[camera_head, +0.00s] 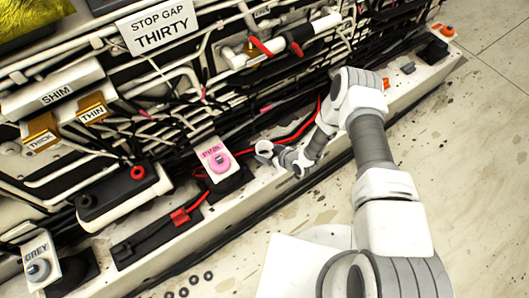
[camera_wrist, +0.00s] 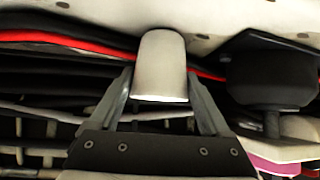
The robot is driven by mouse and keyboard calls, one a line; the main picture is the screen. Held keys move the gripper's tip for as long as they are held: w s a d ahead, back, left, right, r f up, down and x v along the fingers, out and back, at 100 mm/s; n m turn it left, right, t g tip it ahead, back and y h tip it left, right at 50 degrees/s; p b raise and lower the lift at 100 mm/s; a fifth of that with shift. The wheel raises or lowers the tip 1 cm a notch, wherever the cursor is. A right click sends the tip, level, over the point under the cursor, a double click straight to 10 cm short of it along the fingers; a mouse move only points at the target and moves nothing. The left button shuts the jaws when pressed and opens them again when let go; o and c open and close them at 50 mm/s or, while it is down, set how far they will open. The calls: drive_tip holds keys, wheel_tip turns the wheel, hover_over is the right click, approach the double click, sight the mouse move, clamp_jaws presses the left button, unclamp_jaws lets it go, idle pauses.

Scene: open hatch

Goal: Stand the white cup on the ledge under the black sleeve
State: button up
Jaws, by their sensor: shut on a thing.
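The white cup (camera_head: 264,147) is held at the end of my gripper (camera_head: 276,153), just right of the pink-labelled block in the head view. In the wrist view, the cup (camera_wrist: 160,65) sits between the two fingers of my gripper (camera_wrist: 160,88), which touch its sides. A black sleeve (camera_head: 299,36) is on a white pipe at the upper middle, above and right of the cup.
Red and black cables (camera_head: 285,138) run close behind my gripper. The ledge right of my arm holds small orange parts.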

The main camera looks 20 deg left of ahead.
drive_tip(key=shift+r+p, duration=0.35)
drive_tip(key=shift+r, duration=0.25)
drive_tip(key=shift+r+p, duration=1.05)
drive_tip(key=shift+r, duration=0.65)
